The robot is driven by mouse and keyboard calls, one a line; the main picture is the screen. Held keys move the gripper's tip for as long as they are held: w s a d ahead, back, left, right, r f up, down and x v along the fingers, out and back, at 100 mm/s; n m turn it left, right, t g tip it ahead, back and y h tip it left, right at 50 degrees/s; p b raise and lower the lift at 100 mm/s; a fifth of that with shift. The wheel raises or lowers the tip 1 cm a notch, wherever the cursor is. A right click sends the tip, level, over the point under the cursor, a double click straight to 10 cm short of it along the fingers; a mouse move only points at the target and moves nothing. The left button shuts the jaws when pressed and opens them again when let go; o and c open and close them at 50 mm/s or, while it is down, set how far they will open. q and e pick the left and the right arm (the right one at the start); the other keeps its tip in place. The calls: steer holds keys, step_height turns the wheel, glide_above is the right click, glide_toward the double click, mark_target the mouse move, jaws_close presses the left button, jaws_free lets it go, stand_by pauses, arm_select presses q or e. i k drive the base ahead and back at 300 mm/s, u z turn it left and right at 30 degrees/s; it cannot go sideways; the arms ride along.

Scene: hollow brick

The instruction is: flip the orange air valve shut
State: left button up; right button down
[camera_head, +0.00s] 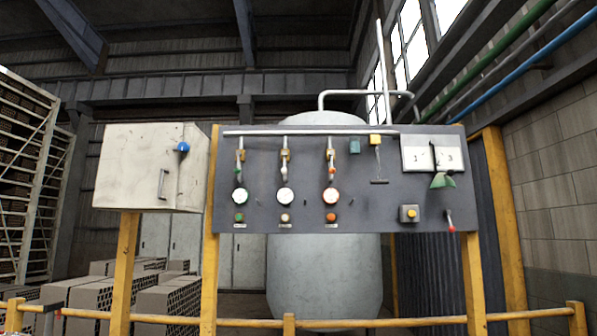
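A dark control panel (300,185) stands upright ahead, with three small valves side by side under a pale horizontal pipe (310,131). The rightmost of these valves (331,157) has a brass body and a small orange-red mark on its lever, which looks roughly upright. Below it are a round white gauge (331,197) and an orange button (331,217). The middle valve (285,157) and left valve (240,156) sit above a pale and a green button. The levers are too small to tell their exact setting. Neither of my grippers can be made out.
A pale box (150,168) with a blue knob is on the left. Right of the valves are a T-shaped pull (378,168), number plates (431,154), a green handle (442,180), a yellow button (409,213) and a red-tipped lever (450,222). A yellow rail (400,322) crosses the bottom.

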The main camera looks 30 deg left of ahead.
mark_target(331, 170)
steer(key=u, duration=0.8)
steer(key=i, duration=0.7)
steer(key=u, duration=0.7)
steer(key=i, duration=0.6)
